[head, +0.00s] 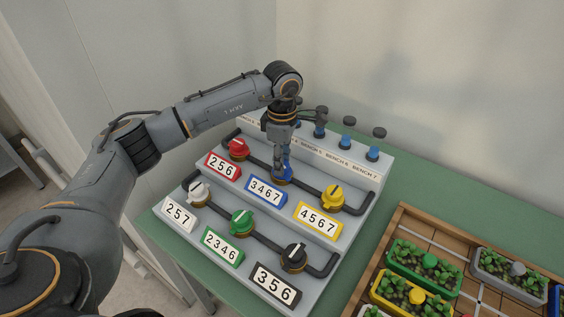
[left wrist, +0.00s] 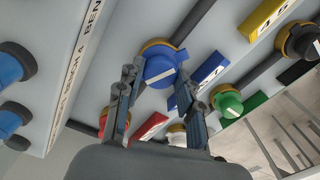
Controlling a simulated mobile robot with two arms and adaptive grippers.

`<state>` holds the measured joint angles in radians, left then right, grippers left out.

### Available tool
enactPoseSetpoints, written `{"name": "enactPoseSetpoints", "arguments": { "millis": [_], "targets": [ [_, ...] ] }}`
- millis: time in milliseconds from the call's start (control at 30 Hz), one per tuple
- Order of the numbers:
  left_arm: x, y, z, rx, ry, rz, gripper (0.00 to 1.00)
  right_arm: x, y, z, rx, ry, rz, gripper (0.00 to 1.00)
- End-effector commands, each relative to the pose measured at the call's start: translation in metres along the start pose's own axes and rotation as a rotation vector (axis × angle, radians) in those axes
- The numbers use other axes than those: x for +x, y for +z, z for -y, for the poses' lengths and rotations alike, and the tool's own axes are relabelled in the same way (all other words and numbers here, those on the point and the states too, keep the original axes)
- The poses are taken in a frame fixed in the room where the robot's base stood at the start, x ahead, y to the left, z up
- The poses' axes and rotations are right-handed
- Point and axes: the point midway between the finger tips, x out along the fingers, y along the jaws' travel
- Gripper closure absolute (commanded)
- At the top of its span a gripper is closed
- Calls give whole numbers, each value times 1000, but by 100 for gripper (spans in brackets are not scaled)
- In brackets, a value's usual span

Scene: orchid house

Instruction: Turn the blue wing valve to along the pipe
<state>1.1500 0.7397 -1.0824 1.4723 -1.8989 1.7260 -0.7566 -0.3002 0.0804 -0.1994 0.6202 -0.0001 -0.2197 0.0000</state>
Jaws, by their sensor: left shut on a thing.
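The blue wing valve (head: 288,171) sits on the upper pipe between the red and yellow valves, above the blue label 3467. My left gripper (head: 281,166) comes down on it from above and hides much of it. In the left wrist view the blue valve (left wrist: 160,66) is a round blue knob on a brass-coloured collar, with a white mark. The mark lies at a slant to the pipe. The fingers of my left gripper (left wrist: 157,85) are on either side of it, shut on it. My right gripper is not in view.
A red valve (head: 237,148) and a yellow valve (head: 332,196) flank it closely. White (head: 199,193), green (head: 242,222) and black (head: 294,257) valves sit on the lower pipe. Blue bottle-like knobs (head: 347,138) stand behind. A wooden tray (head: 402,214) with planters is at the right.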

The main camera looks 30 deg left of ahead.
Motion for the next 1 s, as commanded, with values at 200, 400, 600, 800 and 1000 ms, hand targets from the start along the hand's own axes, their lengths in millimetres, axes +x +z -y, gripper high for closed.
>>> {"name": "enactPoseSetpoints", "arguments": {
  "millis": [200, 400, 600, 800, 1000],
  "targets": [
    [1, 0, 0, -191, 1, 0, 95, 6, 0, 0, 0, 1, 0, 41],
    [0, 0, 0, -331, 2, -1, 95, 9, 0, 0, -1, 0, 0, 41],
    [0, 0, 0, -423, 1, -1, 95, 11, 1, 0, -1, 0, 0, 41],
    [0, 0, 0, -468, 1, -1, 95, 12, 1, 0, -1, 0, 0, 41],
    [0, 0, 0, -481, 1, 0, 95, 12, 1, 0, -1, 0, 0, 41]
  ]
}}
